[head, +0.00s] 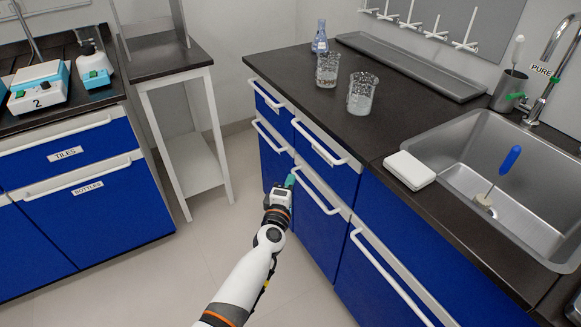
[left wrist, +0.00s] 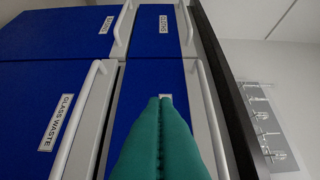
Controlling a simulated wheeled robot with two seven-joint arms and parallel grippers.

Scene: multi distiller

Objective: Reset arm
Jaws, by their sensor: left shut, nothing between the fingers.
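My left arm comes up from the bottom of the head view. Its gripper (head: 289,182) is in front of the blue cabinet (head: 323,234), close to the drawer handles. In the left wrist view the two green fingers (left wrist: 160,105) are together, with nothing between them. They point at blue drawer fronts, one labelled GLASS WASTE (left wrist: 57,122). I cannot tell whether the fingertips touch a front. My right gripper is not in view.
The sink (head: 515,160) is at the right. A white-framed stand (head: 190,150) and another blue cabinet (head: 100,215) are at the left. Open floor lies between.

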